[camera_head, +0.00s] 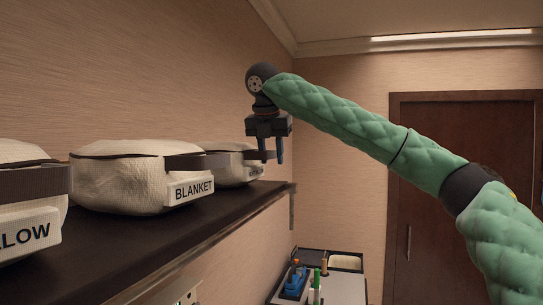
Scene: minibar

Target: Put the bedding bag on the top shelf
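Three cream fabric bags stand in a row on a dark wall shelf (135,255). The nearest bag (22,215) is cut off at the left edge, and its label reads "LOW" in part. The middle bag (120,178) has a "BLANKET" label. The farthest bag (228,168) sits near the shelf's far end; no label on it can be read. My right gripper (271,158) points down at the right end of this farthest bag, by its dark band. Its two blue fingers are apart; whether they touch the band is unclear. My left gripper is out of view.
Below the shelf's far end is a low counter (343,288) with a tray and small blue, green and orange items. A dark wooden door (455,170) stands at the back right. The wall runs close along the shelf's left side.

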